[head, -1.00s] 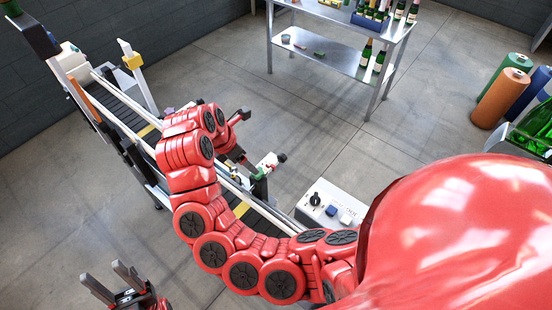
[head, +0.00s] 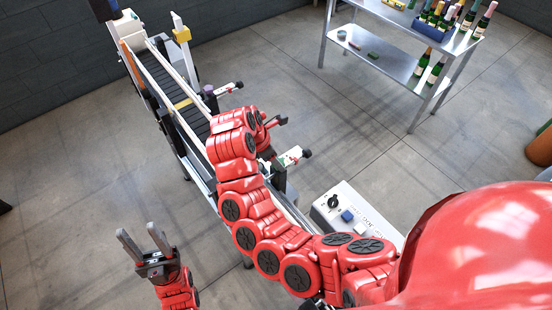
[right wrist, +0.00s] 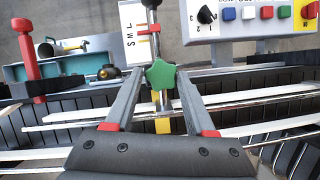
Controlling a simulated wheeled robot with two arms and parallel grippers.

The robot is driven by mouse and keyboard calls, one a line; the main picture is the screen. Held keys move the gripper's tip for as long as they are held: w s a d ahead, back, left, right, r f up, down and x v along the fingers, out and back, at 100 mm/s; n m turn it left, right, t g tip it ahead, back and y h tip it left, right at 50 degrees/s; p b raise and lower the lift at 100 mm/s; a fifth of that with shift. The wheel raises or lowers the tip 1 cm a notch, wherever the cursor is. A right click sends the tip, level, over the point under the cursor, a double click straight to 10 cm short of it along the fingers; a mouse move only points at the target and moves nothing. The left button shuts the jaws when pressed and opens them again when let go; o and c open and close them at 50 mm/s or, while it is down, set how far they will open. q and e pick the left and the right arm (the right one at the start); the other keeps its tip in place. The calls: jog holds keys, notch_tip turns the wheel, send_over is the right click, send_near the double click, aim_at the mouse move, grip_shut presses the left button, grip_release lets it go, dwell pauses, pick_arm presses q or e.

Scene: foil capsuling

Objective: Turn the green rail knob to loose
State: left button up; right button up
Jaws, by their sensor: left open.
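The green rail knob (right wrist: 160,75) is a star-shaped knob on an upright metal post in the right wrist view. My right gripper (right wrist: 161,71) has its two grey fingers spread, one on each side of the knob. The knob lies between the fingertips; whether they touch it I cannot tell. In the head view my red right arm reaches over the conveyor and hides its own gripper and the knob. My left gripper (head: 138,231) is open and empty, over bare floor left of the conveyor.
The conveyor (head: 165,83) with its pale side rails runs from the back left to under my right arm. A control box (head: 340,206) stands beside it; its switch and coloured buttons show in the right wrist view (right wrist: 250,28). A metal table (head: 385,62) with bottles stands behind.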

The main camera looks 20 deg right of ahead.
jog(key=shift+s+d, duration=0.1)
jog(key=c, duration=0.5)
grip_shut()
jog(key=f+n+t+b, duration=0.1)
jog(key=n+b, duration=0.1)
jog(key=b, duration=0.6)
jog(key=shift+f+b, duration=0.1)
jog(key=shift+b, duration=0.2)
jog(key=n+b, duration=0.2)
jog(key=n+t+b, duration=0.1)
jog(key=n+b, duration=0.1)
jog(key=b, duration=0.1)
jog(key=shift+s+r+y, duration=0.2)
jog(key=shift+r+y, duration=0.15)
jog(key=shift+y, duration=0.05)
jog(key=n+t+b, duration=0.1)
jog(key=n+b, duration=0.1)
jog(key=shift+d+r+n+y, duration=0.1)
jog(key=shift+r+n+y, duration=0.05)
jog(key=shift+n+y, duration=0.2)
jog(key=shift+s+d+r+n+y, duration=0.15)
jog(key=shift+n+y, duration=0.2)
jog(key=shift+n, duration=0.5)
jog(key=shift+r+n+t+y+p, duration=0.1)
jog(key=shift+n+t+y+p, duration=0.3)
jog(key=shift+n, duration=0.8)
jog(key=shift+d+n+y+p, duration=0.1)
jog(key=shift+n+y+p, duration=0.6)
jog(key=shift+n, duration=0.7)
